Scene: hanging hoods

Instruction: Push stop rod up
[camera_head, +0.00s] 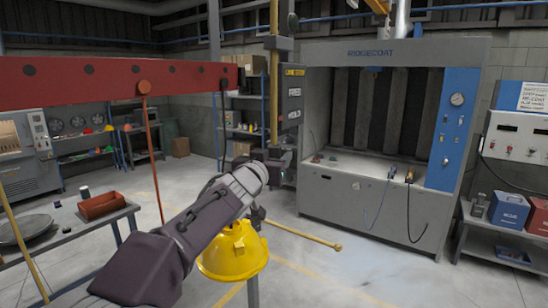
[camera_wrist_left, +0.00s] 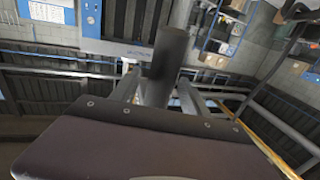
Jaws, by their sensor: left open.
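A yellow upright rod (camera_head: 274,95), which I take for the stop rod, hangs beside a dark sign panel (camera_head: 291,100) marked LINE STOP, FEED and HOLD. A grey block (camera_head: 280,43) surrounds it higher up. My left gripper (camera_head: 273,150) is at the rod's lower end, with its dark body just below. In the left wrist view, a dark round rod end (camera_wrist_left: 168,55) shows between the open fingers (camera_wrist_left: 158,90). I cannot tell whether it touches the gripper. My right gripper is not in view.
A red beam (camera_head: 110,82) crosses the upper left, with an orange rod (camera_head: 154,160) hanging from it. A yellow hood (camera_head: 233,250) is below my left forearm. A grey spray booth (camera_head: 330,195) stands behind on the right. A table with a red tray (camera_head: 101,206) is at left.

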